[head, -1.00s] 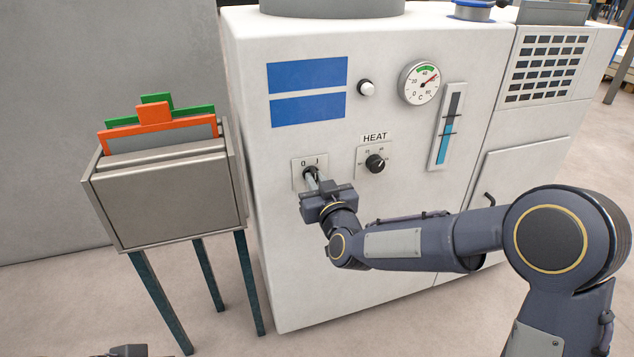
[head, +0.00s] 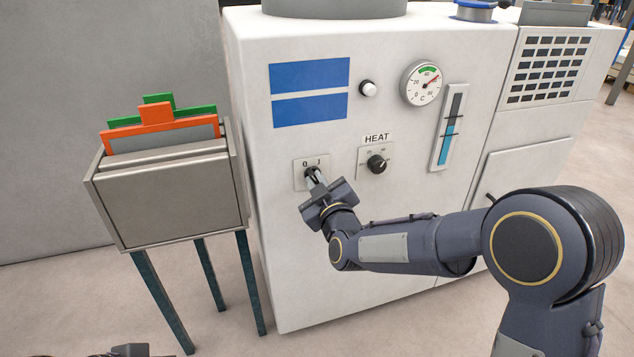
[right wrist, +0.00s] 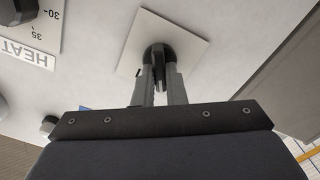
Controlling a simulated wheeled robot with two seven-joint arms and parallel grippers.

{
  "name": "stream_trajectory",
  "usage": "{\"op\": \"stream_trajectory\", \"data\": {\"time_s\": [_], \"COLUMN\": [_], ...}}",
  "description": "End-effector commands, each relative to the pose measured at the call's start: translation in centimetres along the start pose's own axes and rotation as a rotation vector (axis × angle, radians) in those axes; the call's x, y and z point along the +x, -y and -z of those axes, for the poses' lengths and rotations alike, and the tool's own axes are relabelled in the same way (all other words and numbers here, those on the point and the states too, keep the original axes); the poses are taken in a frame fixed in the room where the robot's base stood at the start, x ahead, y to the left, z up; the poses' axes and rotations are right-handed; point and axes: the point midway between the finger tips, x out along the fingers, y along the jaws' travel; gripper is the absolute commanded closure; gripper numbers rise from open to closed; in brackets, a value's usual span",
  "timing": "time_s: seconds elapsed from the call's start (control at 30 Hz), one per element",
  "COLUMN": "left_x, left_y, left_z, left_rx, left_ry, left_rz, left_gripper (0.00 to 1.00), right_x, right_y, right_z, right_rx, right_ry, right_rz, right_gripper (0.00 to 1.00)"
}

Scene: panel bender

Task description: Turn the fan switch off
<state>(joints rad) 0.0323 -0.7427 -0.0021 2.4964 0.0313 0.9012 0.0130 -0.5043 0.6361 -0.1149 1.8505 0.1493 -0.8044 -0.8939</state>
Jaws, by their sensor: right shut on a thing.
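The switch plate (head: 301,171), marked 0 and 1, sits on the front of the white machine, left of the HEAT knob. Its black rotary switch (head: 312,173) is partly hidden by my right gripper (head: 314,179). The right gripper's fingers are shut on the switch. In the right wrist view, the two fingers (right wrist: 160,90) straddle the black switch (right wrist: 158,54) in front of its pale plate (right wrist: 185,42). My left gripper (head: 128,350) shows only as a dark piece at the bottom left edge, and its jaws cannot be made out.
The HEAT knob (head: 376,164) is close to the right of the switch. A round gauge (head: 421,84), a white button (head: 368,89) and a level strip (head: 449,127) are higher up. A grey box on legs (head: 172,200) stands left, holding orange and green plates.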

Motion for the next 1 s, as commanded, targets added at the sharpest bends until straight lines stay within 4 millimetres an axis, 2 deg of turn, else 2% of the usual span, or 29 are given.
{"op": "stream_trajectory", "data": {"time_s": [0.33,0.37,0.5,0.83,1.0], "left_x": [0.0,0.0,0.0,-0.1,-0.5], "left_y": [0.0,0.0,0.0,0.0,-0.2], "left_z": [0.0,0.0,0.0,0.0,0.2], "left_rx": [0.000,0.000,0.000,0.000,0.000], "left_ry": [0.000,0.000,0.000,0.000,0.000], "left_rz": [0.000,0.000,0.000,0.000,0.000], "left_gripper": [0.64,0.64,0.64,0.64,0.64], "right_x": [0.0,0.0,0.0,-0.3,-2.7], "right_y": [0.1,0.1,0.1,0.0,0.0], "right_z": [-0.2,-0.2,-0.1,0.0,0.1], "right_rx": [-0.005,-0.005,-0.004,-0.003,-0.003], "right_ry": [0.004,0.004,0.003,0.001,0.001], "right_rz": [0.002,0.002,0.002,0.001,0.002], "right_gripper": [1.00,0.85,0.67,0.67,0.67]}}
